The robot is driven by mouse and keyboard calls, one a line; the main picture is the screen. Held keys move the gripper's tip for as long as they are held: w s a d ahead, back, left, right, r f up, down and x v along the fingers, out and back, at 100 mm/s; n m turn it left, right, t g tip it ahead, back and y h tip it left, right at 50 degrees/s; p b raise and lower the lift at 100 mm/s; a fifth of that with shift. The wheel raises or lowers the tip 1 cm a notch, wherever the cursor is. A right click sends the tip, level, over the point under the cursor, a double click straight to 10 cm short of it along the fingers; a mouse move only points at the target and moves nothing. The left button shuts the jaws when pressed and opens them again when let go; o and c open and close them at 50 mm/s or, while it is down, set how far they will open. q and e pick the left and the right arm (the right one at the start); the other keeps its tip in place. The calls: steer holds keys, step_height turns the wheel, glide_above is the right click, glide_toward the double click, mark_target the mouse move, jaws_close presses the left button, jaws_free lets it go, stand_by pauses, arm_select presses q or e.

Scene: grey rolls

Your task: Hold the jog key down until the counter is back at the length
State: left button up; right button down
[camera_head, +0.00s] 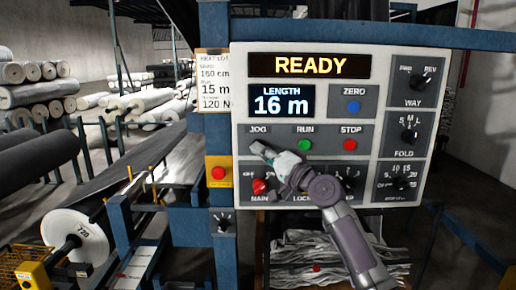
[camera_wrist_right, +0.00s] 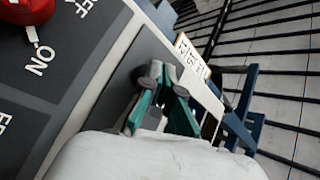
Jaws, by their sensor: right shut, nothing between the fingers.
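The grey-white control panel (camera_head: 370,125) shows READY on its upper display (camera_head: 309,66). The length counter (camera_head: 281,101) reads 16 m. In the right wrist view, the green-sided fingers (camera_wrist_right: 159,82) are close to the dark panel face. I cannot tell whether they touch or press the key. My left gripper is not in view.
Beside JOG are a green RUN button (camera_head: 305,145) and a red STOP button (camera_head: 350,145); a blue ZERO button (camera_head: 352,106) is above. A red MAIN knob (camera_head: 260,186) is just below the gripper. A card (camera_head: 214,84) at the left lists 15 m.

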steer(key=shift+w+b, duration=0.4)
steer(key=shift+b, duration=0.35)
stand_by(0.7)
stand_by(1.6)
steer(key=shift+s+p, duration=0.55)
steer(key=shift+p, duration=0.3)
steer(key=shift+s, duration=0.3)
steer(key=s+p, duration=0.5)
steer(key=shift+f, duration=0.1)
